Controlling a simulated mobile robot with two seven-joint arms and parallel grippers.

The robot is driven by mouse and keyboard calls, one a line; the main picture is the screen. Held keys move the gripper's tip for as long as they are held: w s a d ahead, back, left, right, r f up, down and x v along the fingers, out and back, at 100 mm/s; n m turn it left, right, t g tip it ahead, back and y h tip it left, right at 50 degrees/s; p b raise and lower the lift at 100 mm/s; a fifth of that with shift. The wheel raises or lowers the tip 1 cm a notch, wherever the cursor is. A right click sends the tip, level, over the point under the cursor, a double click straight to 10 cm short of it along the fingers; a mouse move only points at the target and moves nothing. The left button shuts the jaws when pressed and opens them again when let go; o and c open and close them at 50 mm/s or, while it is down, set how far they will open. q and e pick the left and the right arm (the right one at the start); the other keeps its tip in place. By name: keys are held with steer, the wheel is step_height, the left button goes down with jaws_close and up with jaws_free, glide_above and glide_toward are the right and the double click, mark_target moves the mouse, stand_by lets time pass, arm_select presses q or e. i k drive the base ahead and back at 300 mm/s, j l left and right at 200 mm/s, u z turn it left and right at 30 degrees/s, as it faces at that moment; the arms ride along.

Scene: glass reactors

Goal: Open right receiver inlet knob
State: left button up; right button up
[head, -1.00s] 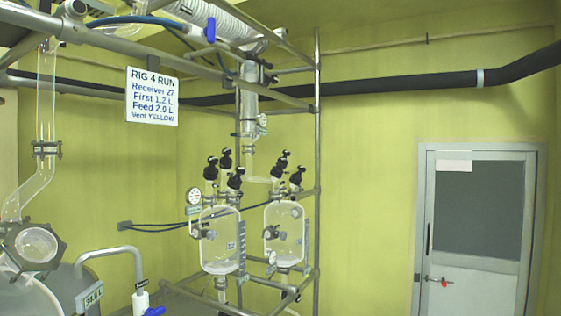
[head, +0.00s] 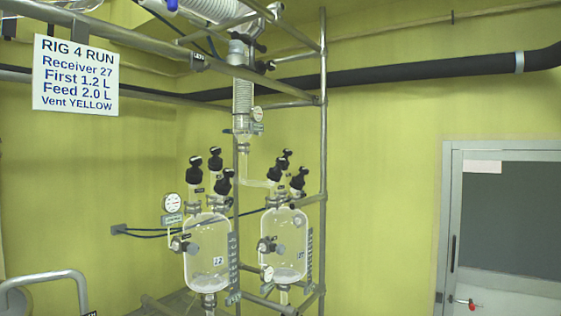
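The right receiver (head: 283,246) is a clear glass vessel with a small tag that seems to read 27. Black knobs stand on its top: a pair at the back (head: 283,163) and one at the front right (head: 298,179). Which of them is the inlet knob I cannot tell. A glass line (head: 256,183) runs from below the condenser towards these knobs. The left receiver (head: 206,255) has a similar group of black knobs (head: 215,155) and a tag that seems to read 22. Neither of my grippers is in view.
A metal frame post (head: 323,150) stands close to the right of the right receiver. A white sign (head: 76,76) hangs at upper left. A pressure gauge (head: 172,204) sits left of the receivers. A grey door (head: 495,230) is at the right, past bare yellow wall.

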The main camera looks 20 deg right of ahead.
mark_target(282, 162)
steer(key=i+l, duration=0.2)
steer(key=l, duration=0.15)
steer(key=i+l+u, duration=0.15)
steer(key=l, duration=0.2)
steer(key=i+l, duration=0.25)
steer(key=i+l+u, duration=0.1)
steer(key=l, duration=0.35)
steer(key=i+l+u, duration=0.1)
steer(key=i+l, duration=0.35)
steer(key=l, duration=0.35)
steer(key=i+l+u, duration=0.1)
steer(key=l, duration=0.3)
steer(key=i, duration=0.05)
